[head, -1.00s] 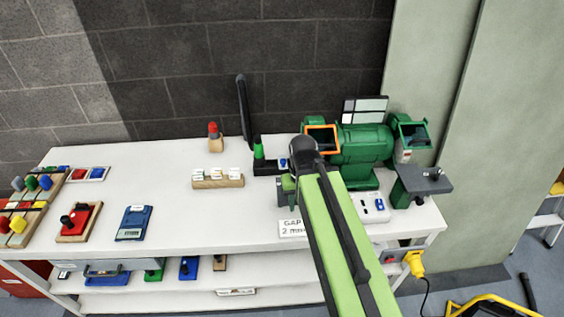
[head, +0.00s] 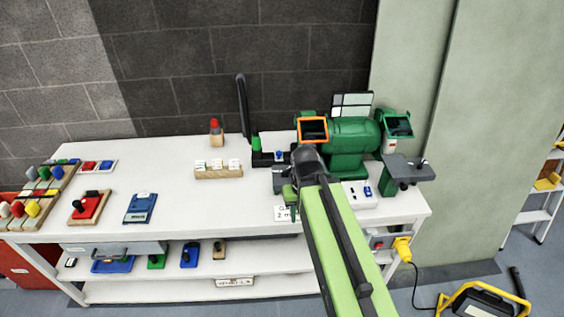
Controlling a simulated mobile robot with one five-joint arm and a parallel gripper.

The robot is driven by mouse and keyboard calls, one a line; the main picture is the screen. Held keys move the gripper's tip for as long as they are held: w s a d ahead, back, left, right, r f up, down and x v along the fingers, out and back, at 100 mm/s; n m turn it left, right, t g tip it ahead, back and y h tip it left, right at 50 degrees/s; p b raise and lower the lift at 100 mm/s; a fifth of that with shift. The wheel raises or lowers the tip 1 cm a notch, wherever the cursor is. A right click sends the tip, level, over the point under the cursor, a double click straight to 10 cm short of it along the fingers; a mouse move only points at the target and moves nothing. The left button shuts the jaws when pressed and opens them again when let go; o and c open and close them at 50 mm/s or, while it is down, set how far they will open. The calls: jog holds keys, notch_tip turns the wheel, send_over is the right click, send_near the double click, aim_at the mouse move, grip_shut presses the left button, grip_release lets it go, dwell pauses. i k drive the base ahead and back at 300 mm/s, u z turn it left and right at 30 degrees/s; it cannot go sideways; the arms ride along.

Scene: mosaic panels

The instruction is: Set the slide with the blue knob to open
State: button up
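A wooden board at the far left of the bench carries a row of upright knobs, one of them a blue knob (head: 57,172) at the right end of its row. A green knob (head: 44,173) stands beside it. The position of the blue knob's slide and any markings are too small to read. My gripper (head: 291,203) is over the right part of the bench, by the green grinder, far from the blue knob. My arm hides much of it, so its opening does not show. I see nothing clearly held.
A second board with a yellow knob (head: 32,208) is in front. A red block with a black knob (head: 90,207) and a blue scale (head: 140,208) lie to the right. A tall dark post (head: 243,105) and a green grinder (head: 347,140) stand behind my arm.

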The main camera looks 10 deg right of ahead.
aim_at(278, 157)
jog(key=z, duration=1.05)
jog(key=k, duration=0.1)
jog(key=u, duration=1.95)
jog(key=i, duration=0.6)
jog(key=u, duration=1.2)
jog(key=k, duration=0.9)
jog(key=z, duration=0.1)
jog(key=i, duration=0.9)
jog(key=u, duration=0.1)
